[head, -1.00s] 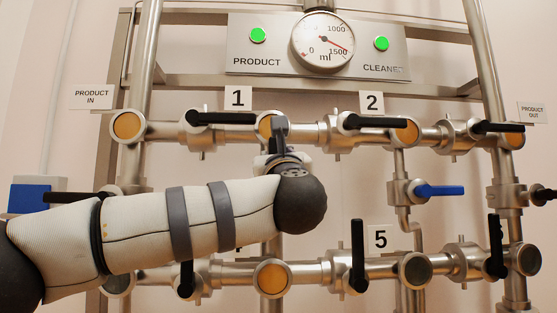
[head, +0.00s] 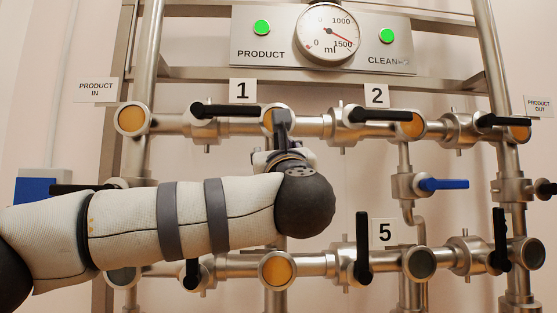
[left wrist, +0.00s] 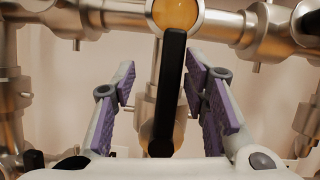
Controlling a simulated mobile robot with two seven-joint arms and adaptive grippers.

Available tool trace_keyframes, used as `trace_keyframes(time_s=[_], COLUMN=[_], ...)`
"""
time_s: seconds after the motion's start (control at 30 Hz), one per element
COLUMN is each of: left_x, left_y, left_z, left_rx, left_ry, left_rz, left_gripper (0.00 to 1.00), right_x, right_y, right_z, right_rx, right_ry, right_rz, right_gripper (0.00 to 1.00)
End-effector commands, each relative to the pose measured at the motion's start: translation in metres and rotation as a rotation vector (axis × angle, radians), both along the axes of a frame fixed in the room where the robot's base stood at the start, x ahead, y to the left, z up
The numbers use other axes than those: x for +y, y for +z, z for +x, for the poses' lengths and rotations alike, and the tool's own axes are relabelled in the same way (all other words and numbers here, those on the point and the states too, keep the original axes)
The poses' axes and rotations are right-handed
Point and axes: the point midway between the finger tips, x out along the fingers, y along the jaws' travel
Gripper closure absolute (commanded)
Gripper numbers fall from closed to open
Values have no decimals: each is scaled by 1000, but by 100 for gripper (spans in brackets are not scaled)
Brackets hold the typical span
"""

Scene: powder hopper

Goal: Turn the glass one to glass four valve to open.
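The glass one to glass four valve has a black handle (left wrist: 171,85) in the left wrist view. It stands nearly upright, in line with the vertical pipe behind it. Glass one (left wrist: 176,12) is a round amber window at its top end. My left gripper (left wrist: 168,92) is open, with one purple-padded finger on each side of the handle and gaps to both. In the head view my left gripper (head: 283,150) is mostly hidden behind my dark wrist, below glass one (head: 270,121). Glass four (head: 277,269) is amber, on the lower pipe. My right gripper is not in view.
Horizontal black handles (head: 225,110) (head: 378,114) sit under signs 1 and 2. Upright black handles (head: 362,248) (head: 500,240) stand on the lower pipe. A blue handle (head: 443,184) is at right. A gauge (head: 328,32) and green lamps are above.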

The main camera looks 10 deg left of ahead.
Motion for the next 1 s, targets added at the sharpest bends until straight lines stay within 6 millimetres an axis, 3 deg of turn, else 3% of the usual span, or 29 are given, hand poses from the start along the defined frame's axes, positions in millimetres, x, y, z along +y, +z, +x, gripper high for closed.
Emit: trace_keyframes(time_s=[0.2, 0.4, 1.0], left_x=[-18, -27, -28], left_y=[-23, -35, -36], left_z=[-52, -77, -80], left_rx=[1, 2, 2], left_ry=[-2, 0, 1], left_rz=[1, -1, 0], left_gripper=[62, 62, 62], right_x=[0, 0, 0], right_y=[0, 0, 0], right_z=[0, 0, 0], right_rx=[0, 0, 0], right_ry=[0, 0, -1], right_rz=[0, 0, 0], right_gripper=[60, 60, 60])
